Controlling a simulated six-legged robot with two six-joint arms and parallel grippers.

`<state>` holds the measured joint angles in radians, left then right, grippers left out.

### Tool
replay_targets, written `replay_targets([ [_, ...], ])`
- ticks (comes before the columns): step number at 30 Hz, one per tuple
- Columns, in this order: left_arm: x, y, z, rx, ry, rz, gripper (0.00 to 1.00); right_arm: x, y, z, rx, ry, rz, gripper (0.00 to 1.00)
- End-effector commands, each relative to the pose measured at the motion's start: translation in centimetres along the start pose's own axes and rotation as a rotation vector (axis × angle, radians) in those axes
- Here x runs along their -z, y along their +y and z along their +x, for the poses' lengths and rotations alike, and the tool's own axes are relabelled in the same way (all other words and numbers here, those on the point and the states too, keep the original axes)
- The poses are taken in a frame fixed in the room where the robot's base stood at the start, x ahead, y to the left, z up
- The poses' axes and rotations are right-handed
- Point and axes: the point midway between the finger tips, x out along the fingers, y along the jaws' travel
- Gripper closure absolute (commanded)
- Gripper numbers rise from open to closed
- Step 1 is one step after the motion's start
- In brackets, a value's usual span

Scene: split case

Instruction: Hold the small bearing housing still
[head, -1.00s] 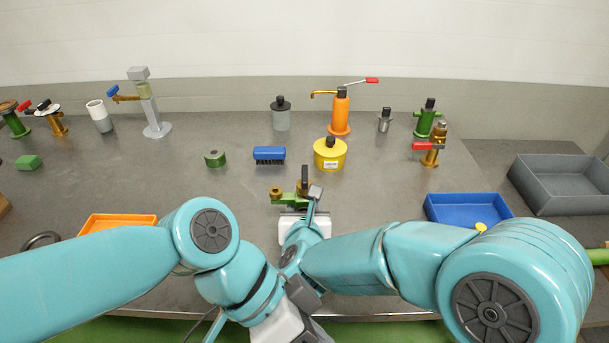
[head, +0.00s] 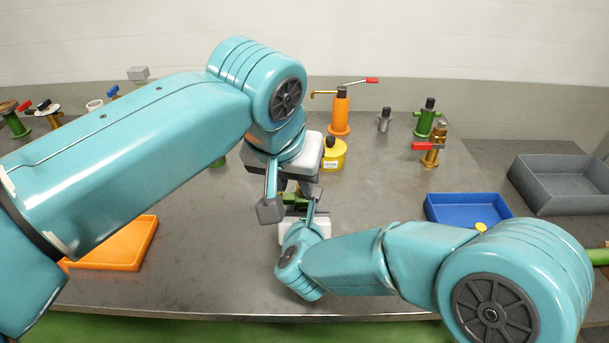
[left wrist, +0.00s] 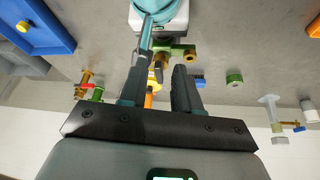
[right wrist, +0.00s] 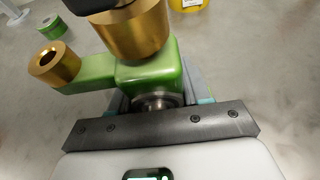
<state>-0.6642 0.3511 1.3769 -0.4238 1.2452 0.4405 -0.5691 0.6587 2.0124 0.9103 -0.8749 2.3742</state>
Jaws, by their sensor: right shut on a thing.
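The small bearing housing is green with brass-coloured round parts (right wrist: 150,68). It stands just beyond my right gripper (right wrist: 158,98), which is shut on its near end in the right wrist view. In the head view a green part of the housing (head: 294,199) shows between my arms, mostly covered. My left gripper (head: 289,200) reaches down over it from the far side with its fingers apart. In the left wrist view the green and brass housing (left wrist: 176,50) shows beyond the gap between the open left fingers (left wrist: 163,60). I cannot tell whether they touch it.
A yellow container (head: 334,154) stands close behind my left gripper. A blue tray (head: 440,207) lies to the right and an orange tray (head: 110,262) to the left, partly behind my left arm. Several taps and fittings stand at the back. The table between the trays is clear in front.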

Motion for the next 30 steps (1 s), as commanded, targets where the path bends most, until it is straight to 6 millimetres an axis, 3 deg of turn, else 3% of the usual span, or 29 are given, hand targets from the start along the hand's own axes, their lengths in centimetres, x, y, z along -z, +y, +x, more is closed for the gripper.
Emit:
replay_targets([
  [3, 2.2, 0.5, 0.4, 0.087, 0.071, -0.117, 0.68, 0.9, 0.0, 0.1, 0.000, 0.019, -0.004, 0.92],
  [8, 3.8, 0.7, 0.4, 0.138, 0.131, -0.206, 0.68, 0.9, 0.0, 0.1, 0.000, 0.019, -0.004, 0.92],
  [14, 4.1, 0.6, 1.4, 0.146, 0.139, -0.223, 0.68, 0.9, 0.0, 0.1, 0.000, 0.019, -0.004, 0.92],
  [30, 4.7, -0.3, 6.5, 0.144, 0.138, -0.222, 0.68, 0.9, -0.1, 0.1, 0.000, 0.019, -0.004, 0.92],
])
